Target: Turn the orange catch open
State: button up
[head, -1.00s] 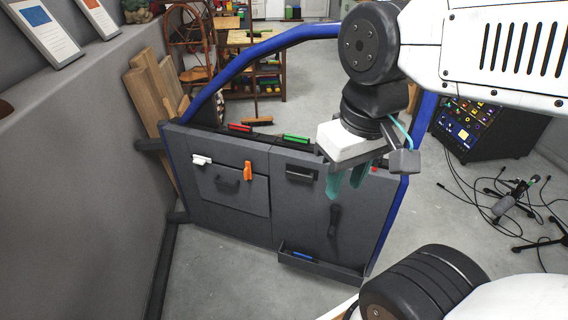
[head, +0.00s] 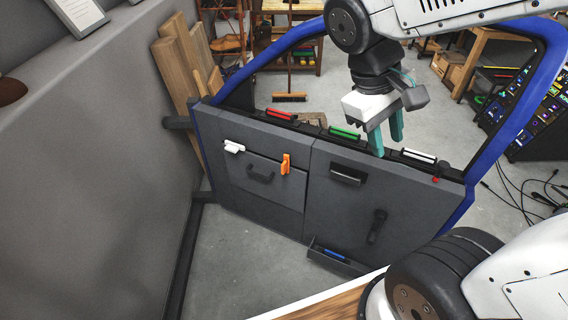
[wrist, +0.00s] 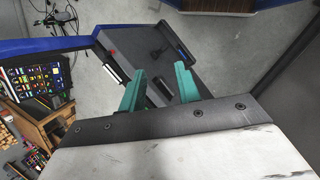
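The orange catch (head: 285,164) is on the grey door panel, at the upper right corner of a flap with a dark handle. It stands roughly upright. A white catch (head: 234,147) sits at the flap's upper left. My gripper (head: 387,143) is up and to the right of the orange catch, in front of the door's top edge, apart from it. Its two teal fingers are spread and empty. In the wrist view my gripper (wrist: 158,86) also shows a wide gap between the fingers, and the orange catch is out of view.
The car door (head: 340,205) has a blue frame, with red (head: 282,114), green (head: 344,133) and white (head: 419,156) pieces along its top. A dark crank (head: 377,226) and a lower pocket (head: 338,258) are on the right. A grey wall (head: 90,180) stands left; wooden boards (head: 180,62) lean behind.

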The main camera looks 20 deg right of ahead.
jog(key=w+d+f+n+g+h, duration=0.1)
jog(key=w+f+n+h, duration=0.45)
jog(key=w, duration=0.45)
jog(key=n+t+h, duration=0.7)
jog(key=n+t, duration=0.2)
jog(key=n, duration=0.2)
send_over(282, 167)
jog(key=s+d, duration=0.2)
jog(key=s, duration=0.4)
notch_tip(282, 167, down, 17)
jog(key=w+a+f+n+t+y, duration=0.1)
jog(key=a+f+n+t+y, duration=0.2)
jog(key=f, duration=0.4)
jog(key=w+a+f+n+t+y, duration=0.1)
jog(key=a+f+n+t, duration=0.2)
jog(key=f+n, duration=0.3)
jog(key=shift+m+h, duration=0.25)
jog(key=shift+m, duration=0.4)
jog(key=x, duration=0.4)
jog(key=f+x, duration=0.1)
jog(key=x, duration=0.2)
jog(key=shift+a, duration=0.1)
grip_shut()
